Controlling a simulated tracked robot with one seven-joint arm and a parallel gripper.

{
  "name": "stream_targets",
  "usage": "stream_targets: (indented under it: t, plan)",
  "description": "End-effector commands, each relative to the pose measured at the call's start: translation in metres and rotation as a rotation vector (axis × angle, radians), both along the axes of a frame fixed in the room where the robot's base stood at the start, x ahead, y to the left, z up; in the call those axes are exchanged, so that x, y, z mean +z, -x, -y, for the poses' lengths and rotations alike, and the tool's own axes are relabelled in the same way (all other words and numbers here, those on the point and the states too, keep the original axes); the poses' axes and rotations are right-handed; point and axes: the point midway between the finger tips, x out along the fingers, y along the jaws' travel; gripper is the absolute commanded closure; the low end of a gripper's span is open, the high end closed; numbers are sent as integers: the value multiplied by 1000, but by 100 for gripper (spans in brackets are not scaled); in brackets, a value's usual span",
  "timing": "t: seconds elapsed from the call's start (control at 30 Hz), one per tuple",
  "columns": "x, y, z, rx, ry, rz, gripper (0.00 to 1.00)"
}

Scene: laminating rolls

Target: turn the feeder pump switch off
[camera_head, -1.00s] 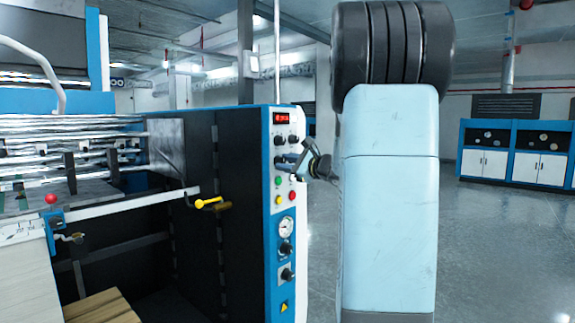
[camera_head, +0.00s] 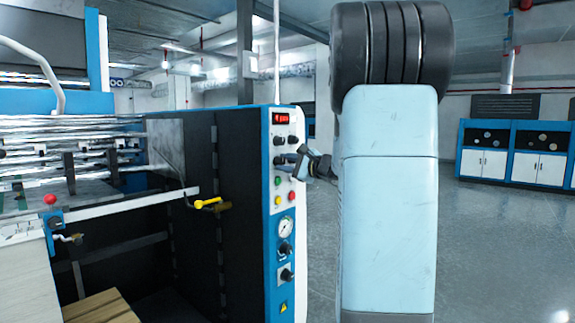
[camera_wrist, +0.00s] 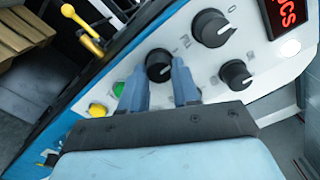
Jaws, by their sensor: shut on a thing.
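The switch, a round black knob (camera_wrist: 159,65) with a pale pointer line, sits on the white control panel. Small "I"-like and "0"-like marks are beside it; I cannot read a name label. My gripper (camera_wrist: 160,82) has a blue finger on either side of this knob and is shut on it. In the head view my gripper (camera_head: 302,158) reaches the panel (camera_head: 285,212) from the right, at the second row of knobs below the red display (camera_head: 282,118). The exact pointer setting is too small to tell.
Two other knobs (camera_wrist: 212,28) (camera_wrist: 235,75) lie close by, towards the display. A green button (camera_wrist: 118,88) and a yellow button (camera_wrist: 97,110) are on the other side. A yellow-handled lever (camera_head: 207,203) sticks out left of the panel. Floor to the right is open.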

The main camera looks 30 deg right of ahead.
Motion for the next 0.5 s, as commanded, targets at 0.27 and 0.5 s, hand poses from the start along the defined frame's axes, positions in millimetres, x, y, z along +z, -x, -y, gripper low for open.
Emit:
stream_targets:
  t: [0.27, 0.5]
  plan:
    - [-2, 0, -1, 2, -1, -4, 51]
    - [-1, 0, 0, 1, -1, -2, 44]
